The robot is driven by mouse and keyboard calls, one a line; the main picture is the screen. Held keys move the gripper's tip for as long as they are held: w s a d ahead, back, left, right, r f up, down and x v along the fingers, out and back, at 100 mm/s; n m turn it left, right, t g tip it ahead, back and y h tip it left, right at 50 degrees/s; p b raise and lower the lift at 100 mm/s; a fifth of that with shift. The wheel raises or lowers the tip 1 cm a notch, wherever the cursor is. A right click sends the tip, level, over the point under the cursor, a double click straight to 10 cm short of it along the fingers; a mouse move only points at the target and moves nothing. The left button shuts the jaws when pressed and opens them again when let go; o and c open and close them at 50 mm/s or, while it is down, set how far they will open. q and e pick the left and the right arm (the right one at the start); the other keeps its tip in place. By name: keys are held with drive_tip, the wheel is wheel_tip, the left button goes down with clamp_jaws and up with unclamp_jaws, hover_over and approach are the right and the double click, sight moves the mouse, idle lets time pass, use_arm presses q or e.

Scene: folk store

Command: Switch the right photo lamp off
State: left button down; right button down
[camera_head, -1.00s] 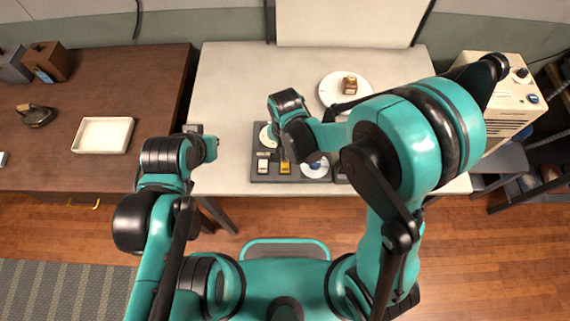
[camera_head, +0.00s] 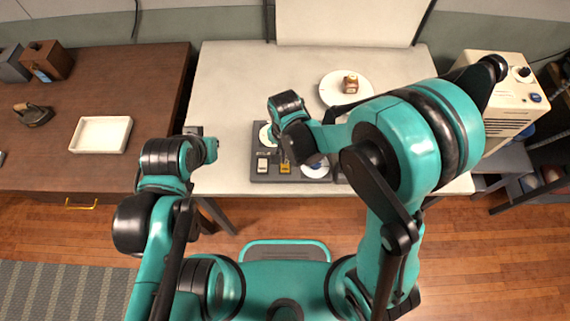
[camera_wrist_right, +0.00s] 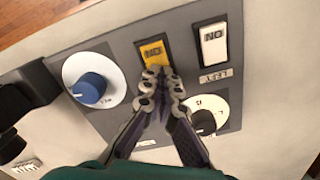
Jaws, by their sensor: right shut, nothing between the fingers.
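The yellow rocker switch (camera_wrist_right: 153,53) sits on the dark grey control panel (camera_wrist_right: 118,52) in the right wrist view, and it also shows in the head view (camera_head: 285,169). My right gripper (camera_wrist_right: 160,78) is shut and empty. Its fingertips overlap the lower edge of the yellow switch and appear to touch it. The white rocker switch (camera_wrist_right: 214,45), with a LEFT label under it, is beside the yellow one; it also shows in the head view (camera_head: 263,164). The yellow switch's own label is hidden behind the fingers. The left gripper cannot be made out by the left wrist. No photo lamp is recognisable.
A blue knob (camera_wrist_right: 89,88) and a black knob (camera_wrist_right: 204,121) flank the fingers on the panel. A white plate (camera_head: 336,92) with a small brown bottle (camera_head: 350,83) stands behind on the pale table (camera_head: 230,85). A beige machine (camera_head: 510,95) is at the right.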

drive_tip(key=shift+f, duration=0.25)
drive_tip(key=shift+r, duration=0.1)
drive_tip(key=shift+r+p, duration=2.45)
drive_tip(key=shift+r, duration=1.1)
drive_tip(key=shift+f, duration=0.1)
drive_tip(key=shift+d, duration=0.15)
drive_tip(key=s+d+r+n+t+b, duration=0.1)
drive_tip(key=d+n+t+b, duration=0.1)
drive_tip(key=d, duration=0.3)
drive_tip(key=s+d+r+n+t+b, duration=0.1)
drive_tip(key=s+d+r+t+b, duration=0.1)
drive_tip(key=d+b, duration=0.2)
drive_tip(key=s+d+r+n+t+b, duration=0.2)
drive_tip(key=d+b, duration=0.2)
drive_tip(key=d, duration=0.4)
drive_tip(key=shift+r+n+t, duration=0.25)
drive_tip(key=shift+n+t, duration=0.05)
drive_tip(key=shift+t, duration=0.1)
drive_tip(key=shift+s+d, duration=0.1)
drive_tip(key=shift+d, duration=0.2)
